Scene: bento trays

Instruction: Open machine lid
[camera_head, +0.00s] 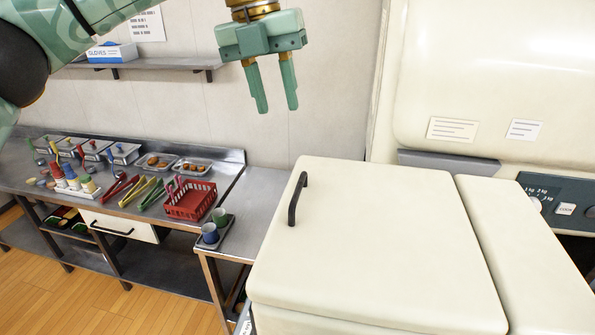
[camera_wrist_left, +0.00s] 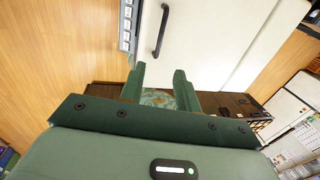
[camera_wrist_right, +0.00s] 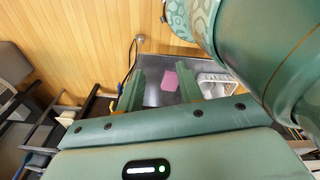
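The machine lid (camera_head: 390,240) is a broad cream panel and lies closed on the machine at the lower right of the head view. Its black handle (camera_head: 297,199) stands near the lid's left edge; the handle also shows in the left wrist view (camera_wrist_left: 161,31). My left gripper (camera_head: 278,108) is open and empty, fingers pointing down, above and behind the handle in the head view and apart from it. My right gripper (camera_wrist_right: 158,90) shows only in its own wrist view. It is open with nothing between its fingers, away from the lid.
A steel counter (camera_head: 262,215) to the left holds a red basket (camera_head: 191,201), tongs (camera_head: 133,192), bottles and cups (camera_head: 210,233). A wall shelf (camera_head: 150,65) carries a glove box (camera_head: 111,53). The machine's tall cream body (camera_head: 480,75) rises behind the lid. The space above the lid is clear.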

